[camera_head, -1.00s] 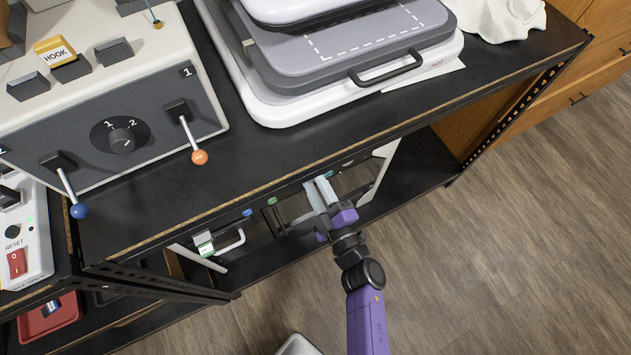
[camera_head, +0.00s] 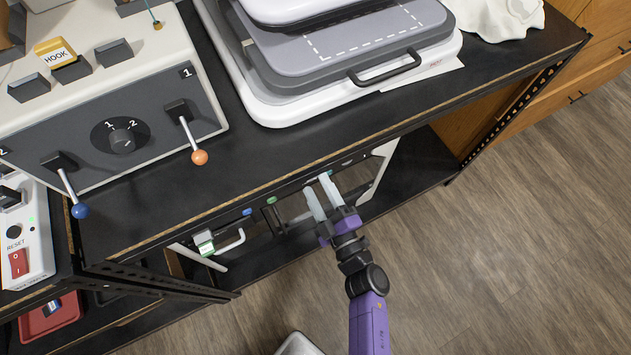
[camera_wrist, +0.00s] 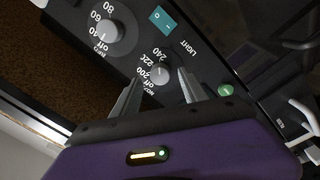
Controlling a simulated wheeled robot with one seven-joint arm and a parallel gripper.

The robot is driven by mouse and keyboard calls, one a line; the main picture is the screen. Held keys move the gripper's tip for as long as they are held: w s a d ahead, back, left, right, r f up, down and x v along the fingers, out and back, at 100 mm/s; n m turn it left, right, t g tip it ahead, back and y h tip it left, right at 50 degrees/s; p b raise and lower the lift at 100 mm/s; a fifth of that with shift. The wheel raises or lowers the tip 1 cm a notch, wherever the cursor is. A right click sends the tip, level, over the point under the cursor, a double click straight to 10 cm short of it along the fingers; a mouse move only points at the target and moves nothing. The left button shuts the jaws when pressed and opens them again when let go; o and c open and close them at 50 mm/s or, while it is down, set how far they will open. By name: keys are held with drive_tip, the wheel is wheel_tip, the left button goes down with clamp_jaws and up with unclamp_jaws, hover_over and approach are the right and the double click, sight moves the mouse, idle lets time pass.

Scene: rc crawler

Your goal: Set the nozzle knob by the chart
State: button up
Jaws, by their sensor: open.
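In the head view my gripper (camera_head: 319,189) reaches under the upper shelf to the machine front. The knob is hidden there. I cannot make out a chart.
A second knob (camera_wrist: 107,31) marked off, 60 and 80 sits beside it, near a teal LIGHT switch (camera_wrist: 162,18) and a green button (camera_wrist: 226,90). The black upper shelf (camera_head: 300,145) overhangs the machine. The wooden floor (camera_head: 510,220) at right is clear.

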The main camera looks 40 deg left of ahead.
drive_tip(key=v, duration=0.6)
drive_tip(key=shift+p, duration=0.3)
drive_tip(key=w+d+r+m+t+h, duration=0.2)
drive_tip(key=w+d+r+m+t, duration=0.2)
drive_tip(key=w+r+m+t, duration=0.15)
drive_tip(key=s+d+r+m+t+h, duration=0.35)
drive_tip(key=d+r+m, duration=0.2)
drive_tip(key=d, duration=0.45)
drive_tip(key=s+d+r+m+g+h, duration=0.1)
drive_tip(key=s+d+r+m+h, duration=0.4)
drive_tip(key=s+d, duration=0.5)
drive_tip(key=s+d+r+m+g+h, duration=0.1)
drive_tip(key=s+d+r+m+h, duration=0.5)
drive_tip(key=s+d, duration=0.5)
drive_tip(key=shift+s+d+m, duration=0.15)
drive_tip(key=shift+d+m, duration=0.05)
drive_tip(key=shift+m, duration=0.9)
